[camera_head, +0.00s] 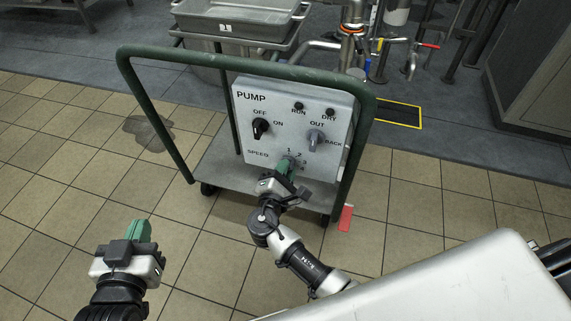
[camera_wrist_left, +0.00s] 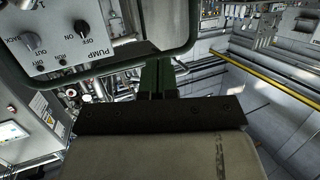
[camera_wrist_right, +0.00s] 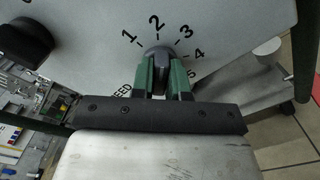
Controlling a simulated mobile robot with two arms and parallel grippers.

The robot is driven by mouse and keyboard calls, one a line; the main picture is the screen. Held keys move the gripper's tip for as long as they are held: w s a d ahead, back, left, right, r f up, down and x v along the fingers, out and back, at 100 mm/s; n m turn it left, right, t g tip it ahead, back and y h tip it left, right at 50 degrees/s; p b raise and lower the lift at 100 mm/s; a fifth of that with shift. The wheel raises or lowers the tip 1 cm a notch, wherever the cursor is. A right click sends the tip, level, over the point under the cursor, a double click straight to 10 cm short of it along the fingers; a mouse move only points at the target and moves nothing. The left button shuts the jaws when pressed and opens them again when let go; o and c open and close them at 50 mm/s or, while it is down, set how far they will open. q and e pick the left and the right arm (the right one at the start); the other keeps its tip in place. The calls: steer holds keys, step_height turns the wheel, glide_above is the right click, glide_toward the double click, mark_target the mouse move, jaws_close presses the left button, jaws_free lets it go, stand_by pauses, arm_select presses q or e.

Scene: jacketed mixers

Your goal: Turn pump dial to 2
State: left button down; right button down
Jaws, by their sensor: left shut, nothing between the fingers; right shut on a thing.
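The pump panel (camera_head: 292,100) is a light grey box on a green-framed cart. Its grey speed dial (camera_wrist_right: 158,54) sits low on the panel, with the numbers 1 to 5 arced around it. My right gripper (camera_head: 288,166) is shut on the speed dial, with one green finger on each side of the knob. The knob's grip bar stands roughly upright in the right wrist view, towards the 2; the exact pointer mark cannot be made out. My left gripper (camera_head: 138,230) is shut and empty over the floor at lower left, away from the panel.
A black OFF/ON switch (camera_head: 261,128) and a grey OUT/BACK knob (camera_head: 315,138) sit above the dial, with dark RUN and DRY lamps. The cart's green rail (camera_head: 245,63) frames the panel.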

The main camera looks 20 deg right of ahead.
steer(key=shift+n+p, duration=0.55)
steer(key=shift+n, duration=0.25)
arm_select(q)
steer(key=s+a+f+g+y, duration=0.1)
steer(key=s+a+f+g, duration=0.1)
steer(key=f+g, duration=0.3)
steer(key=shift+s+y, duration=0.4)
steer(key=shift+s, duration=0.45)
arm_select(e)
steer(key=c, duration=1.1)
jaws_free()
arm_select(q)
steer(key=s+g, duration=0.1)
steer(key=s+a+f+g+p, duration=0.1)
steer(key=s, duration=0.1)
steer(key=s+f+g, duration=0.1)
steer(key=shift+s+a+f+g+y+p, duration=0.1)
steer(key=shift+s+a+g+y+p, duration=0.1)
steer(key=shift+a+g+y+p, duration=0.15)
arm_select(e)
steer(key=v, duration=1)
steer(key=shift+s+a, duration=0.3)
arm_select(q)
steer(key=shift+d, duration=0.1)
